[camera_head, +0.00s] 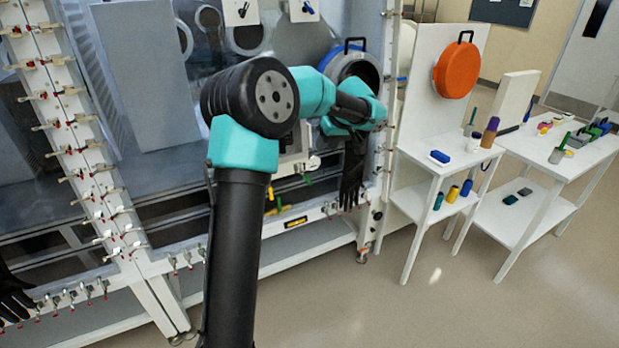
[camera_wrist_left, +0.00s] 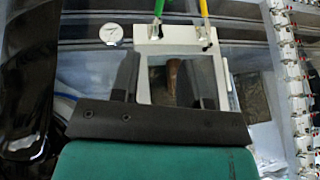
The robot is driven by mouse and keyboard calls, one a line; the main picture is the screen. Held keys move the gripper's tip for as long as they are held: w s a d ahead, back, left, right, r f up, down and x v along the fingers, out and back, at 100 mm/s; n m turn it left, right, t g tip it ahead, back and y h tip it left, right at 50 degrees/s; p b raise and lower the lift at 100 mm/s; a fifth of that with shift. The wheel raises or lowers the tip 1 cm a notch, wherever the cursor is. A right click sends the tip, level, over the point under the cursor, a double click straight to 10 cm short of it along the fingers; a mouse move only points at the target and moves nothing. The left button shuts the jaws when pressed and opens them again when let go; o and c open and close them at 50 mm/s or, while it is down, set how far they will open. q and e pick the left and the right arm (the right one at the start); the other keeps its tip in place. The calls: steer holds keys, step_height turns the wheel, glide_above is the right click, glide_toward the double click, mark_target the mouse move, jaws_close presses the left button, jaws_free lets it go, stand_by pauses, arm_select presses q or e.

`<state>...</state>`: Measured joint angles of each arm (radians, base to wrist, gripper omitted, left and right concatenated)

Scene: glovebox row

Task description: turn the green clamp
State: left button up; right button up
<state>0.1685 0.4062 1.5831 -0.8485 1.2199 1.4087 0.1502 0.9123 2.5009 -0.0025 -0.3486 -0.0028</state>
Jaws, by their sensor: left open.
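The green clamp (camera_wrist_left: 158,9) is a thin upright handle on the upper edge of a small white frame (camera_wrist_left: 183,46) in the left wrist view. A yellow clamp (camera_wrist_left: 204,10) stands just right of it. In the head view the green clamp (camera_head: 307,180) is a small spot below the white frame, left of my wrist. My left gripper (camera_wrist_left: 166,78) is open, its two dark fingers apart and pointing at the frame. The green clamp is beyond the fingertips, apart from them. In the head view my wrist hides the fingers. My right gripper is out of view.
A white round knob (camera_wrist_left: 113,34) sits left of the frame in the left wrist view. A black glove (camera_head: 352,172) hangs below a blue-rimmed port (camera_head: 350,62). Rows of clamps line the glovebox posts (camera_head: 85,130). A white shelf table (camera_head: 450,160) stands at right; the floor before it is clear.

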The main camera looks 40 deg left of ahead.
mark_target(308, 179)
arm_select(q)
steer(key=x, duration=1.6)
steer(key=shift+s+a+f, duration=0.1)
steer(key=shift+f, duration=0.25)
jaws_close()
